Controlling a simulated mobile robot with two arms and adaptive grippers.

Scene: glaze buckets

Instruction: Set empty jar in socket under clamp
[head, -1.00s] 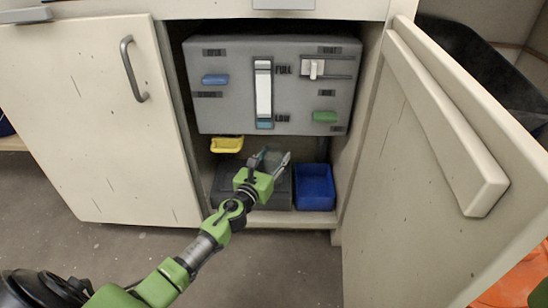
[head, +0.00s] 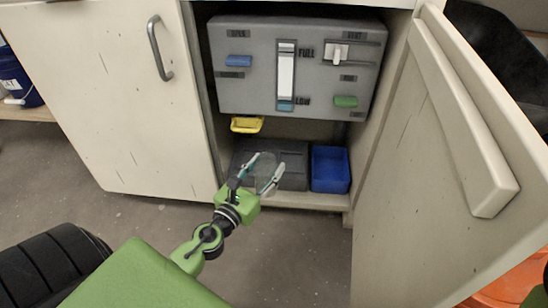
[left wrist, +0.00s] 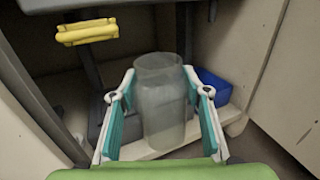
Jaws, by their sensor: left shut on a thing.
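A clear, empty-looking jar (left wrist: 162,110) stands upright between the teal pads of my left gripper (left wrist: 158,98) in the left wrist view. The gripper is shut on it. In the head view my left gripper (head: 256,180) and the faint see-through jar (head: 263,166) are in front of the open cabinet, overlapping a dark grey base block (head: 296,155). A yellow handle-like part (head: 247,124) sticks out under the grey panel; it also shows upper left in the left wrist view (left wrist: 87,32). I cannot make out the socket. My right gripper is out of view.
A grey panel (head: 255,85) with a FULL/LOW gauge and blue, white and green controls fills the upper cabinet. A blue bin (head: 330,169) stands right of the block. The open door (head: 440,150) bounds the right side, a shut door (head: 120,90) the left.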

